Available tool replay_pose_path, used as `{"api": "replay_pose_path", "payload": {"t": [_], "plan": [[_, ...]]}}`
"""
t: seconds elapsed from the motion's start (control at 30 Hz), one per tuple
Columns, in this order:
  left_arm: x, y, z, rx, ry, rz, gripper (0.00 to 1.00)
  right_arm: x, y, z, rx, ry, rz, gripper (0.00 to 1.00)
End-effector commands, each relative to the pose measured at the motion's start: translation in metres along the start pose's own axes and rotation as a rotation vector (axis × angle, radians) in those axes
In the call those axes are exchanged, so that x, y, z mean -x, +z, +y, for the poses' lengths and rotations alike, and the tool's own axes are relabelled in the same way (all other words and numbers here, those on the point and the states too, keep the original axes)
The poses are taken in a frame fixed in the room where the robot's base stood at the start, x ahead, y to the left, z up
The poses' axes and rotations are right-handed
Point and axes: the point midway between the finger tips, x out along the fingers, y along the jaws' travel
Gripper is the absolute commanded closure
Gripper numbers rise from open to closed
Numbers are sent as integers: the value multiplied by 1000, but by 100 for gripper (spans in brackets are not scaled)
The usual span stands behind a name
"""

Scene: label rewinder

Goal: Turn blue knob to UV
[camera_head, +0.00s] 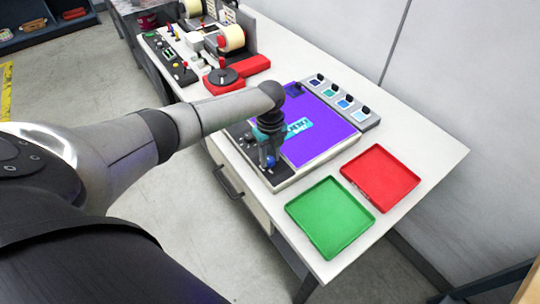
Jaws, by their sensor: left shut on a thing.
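The blue knob (270,162) is at the front left part of a light-box device on the table. My left gripper (269,155) reaches down from above and is shut on the blue knob. The gripper hides part of the knob, and I cannot read its pointer or any UV mark. The device's flat panel (327,143) glows purple, with a cyan-lettered label (299,126) lying on it. My right gripper is not in view.
A green tray (331,216) and a red tray (381,177) lie right of the device. A strip with several small dark knobs (344,103) runs along its back. A label rewinder with a red base (238,72) stands at the far left.

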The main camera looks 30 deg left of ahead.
Motion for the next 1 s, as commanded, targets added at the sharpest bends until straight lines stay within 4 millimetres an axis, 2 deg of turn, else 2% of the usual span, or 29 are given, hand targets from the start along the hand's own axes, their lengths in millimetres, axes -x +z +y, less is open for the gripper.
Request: {"api": "replay_pose_path", "payload": {"t": [0.57, 0.6, 0.87, 1.0], "plan": [[0, -1, -1, -39, -1, 3, 100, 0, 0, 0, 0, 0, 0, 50], [0, -1, -1, -39, -1, 3, 62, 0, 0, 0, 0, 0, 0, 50], [0, -1, 0, -37, 0, 2, 33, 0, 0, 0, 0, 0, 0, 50], [0, 0, 0, -36, 0, 1, 33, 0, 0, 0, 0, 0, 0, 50]]}}
